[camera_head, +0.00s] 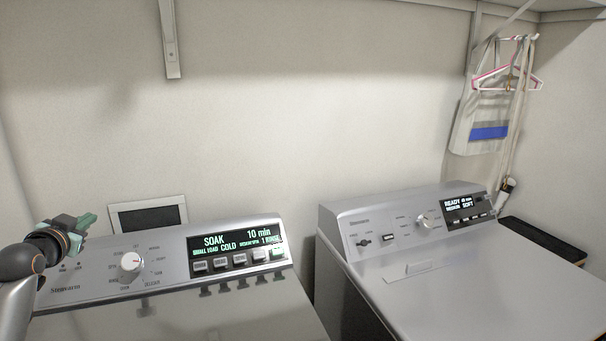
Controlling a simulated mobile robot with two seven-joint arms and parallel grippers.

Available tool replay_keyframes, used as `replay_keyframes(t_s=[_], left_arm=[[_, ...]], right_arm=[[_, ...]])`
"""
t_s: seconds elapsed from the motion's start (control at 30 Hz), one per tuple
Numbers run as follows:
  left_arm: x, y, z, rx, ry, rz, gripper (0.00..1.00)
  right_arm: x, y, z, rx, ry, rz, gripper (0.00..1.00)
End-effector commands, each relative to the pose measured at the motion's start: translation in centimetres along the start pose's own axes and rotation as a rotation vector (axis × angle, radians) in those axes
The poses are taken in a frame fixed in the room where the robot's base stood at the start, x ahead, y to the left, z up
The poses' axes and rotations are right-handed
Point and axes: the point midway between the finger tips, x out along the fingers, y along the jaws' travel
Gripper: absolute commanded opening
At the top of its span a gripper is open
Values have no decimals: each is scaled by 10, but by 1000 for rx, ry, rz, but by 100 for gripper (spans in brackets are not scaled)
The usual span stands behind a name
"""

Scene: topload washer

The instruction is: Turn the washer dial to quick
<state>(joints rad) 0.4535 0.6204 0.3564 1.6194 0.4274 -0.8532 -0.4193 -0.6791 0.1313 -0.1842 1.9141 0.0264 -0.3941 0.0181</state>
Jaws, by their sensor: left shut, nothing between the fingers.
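The washer (170,297) stands at the lower left in the head view, with a sloped silver control panel. Its round white dial (130,263) sits on the left part of the panel, ringed by small labels too small to read surely. The washer display (236,248) reads SOAK, 10 min, SMALL LOAD, COLD. My left gripper (88,222) is shut and empty, with greenish fingers. It is above and to the left of the dial, apart from it, near the panel's upper left edge. My right gripper is not in view.
A second machine (450,275) with its own knob (424,221) and a display reading READY stands at the right. A framed dark panel (148,216) is behind the washer. Hangers and a bag (488,120) hang at the upper right.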

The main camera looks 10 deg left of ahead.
Motion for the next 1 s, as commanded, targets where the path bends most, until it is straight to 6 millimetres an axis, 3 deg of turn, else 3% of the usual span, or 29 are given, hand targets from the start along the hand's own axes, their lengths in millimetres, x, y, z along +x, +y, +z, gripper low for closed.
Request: replay_keyframes(t_s=[0.17,0.33,0.47,0.6,0.8,1.0], left_arm=[[-5,-12,5,-26,-16,-38,0],[-9,-7,27,-41,-67,-31,0],[-10,14,49,-52,-113,13,0],[-11,46,70,-57,-155,84,0],[-14,85,87,-52,-187,171,0],[-11,100,97,-47,-196,201,0]], right_arm=[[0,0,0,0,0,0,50],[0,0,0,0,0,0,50],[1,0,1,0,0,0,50],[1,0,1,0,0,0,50],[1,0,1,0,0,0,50],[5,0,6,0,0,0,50]])
